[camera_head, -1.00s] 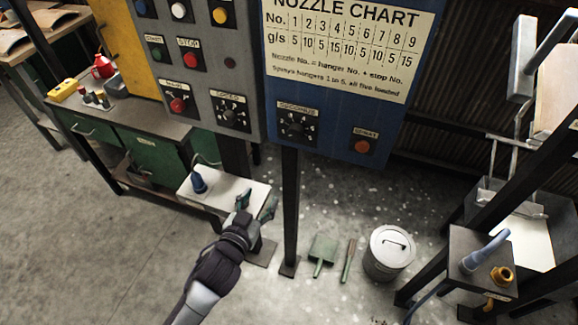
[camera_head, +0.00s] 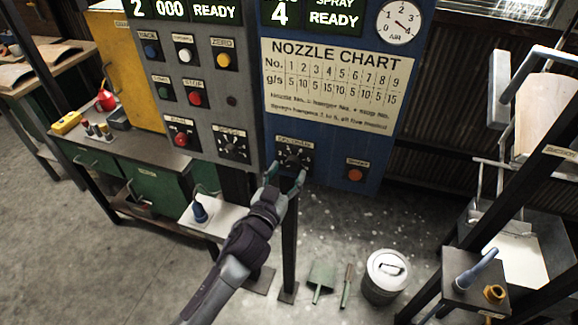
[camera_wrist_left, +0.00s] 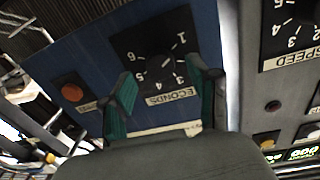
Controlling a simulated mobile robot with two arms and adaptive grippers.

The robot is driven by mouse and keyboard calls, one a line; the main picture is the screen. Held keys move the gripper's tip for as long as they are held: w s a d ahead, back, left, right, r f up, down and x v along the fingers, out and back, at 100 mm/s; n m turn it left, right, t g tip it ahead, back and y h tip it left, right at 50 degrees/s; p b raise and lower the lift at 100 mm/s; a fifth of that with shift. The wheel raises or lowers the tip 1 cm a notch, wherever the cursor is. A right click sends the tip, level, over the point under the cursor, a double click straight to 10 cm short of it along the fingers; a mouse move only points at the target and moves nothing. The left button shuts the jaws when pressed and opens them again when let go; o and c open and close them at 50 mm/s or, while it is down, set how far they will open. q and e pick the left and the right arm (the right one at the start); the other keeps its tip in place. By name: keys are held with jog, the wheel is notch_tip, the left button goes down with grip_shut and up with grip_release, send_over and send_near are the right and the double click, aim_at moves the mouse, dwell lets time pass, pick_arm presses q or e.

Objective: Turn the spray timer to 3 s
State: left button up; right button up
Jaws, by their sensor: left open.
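The spray timer knob (camera_head: 294,158) is a black dial with a label reading SECONDS, low on the blue panel (camera_head: 330,165). In the left wrist view the dial (camera_wrist_left: 158,66) shows upside down with white numbers around it. My left gripper (camera_head: 286,172) is open just in front of the dial's lower part. In the left wrist view its two green-padded fingers (camera_wrist_left: 163,95) stand on either side of the dial, apart from the knob as far as I can tell. My right gripper is not in view.
A red button (camera_head: 355,174) sits right of the dial. The grey panel (camera_head: 205,45) on the left carries several buttons and a SPEED dial (camera_head: 233,147). The display (camera_head: 333,18) reads 4 and SPRAY READY.

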pick_arm(q)
jog(key=shift+x, duration=0.8)
jog(key=shift+w, duration=0.1)
grip_shut()
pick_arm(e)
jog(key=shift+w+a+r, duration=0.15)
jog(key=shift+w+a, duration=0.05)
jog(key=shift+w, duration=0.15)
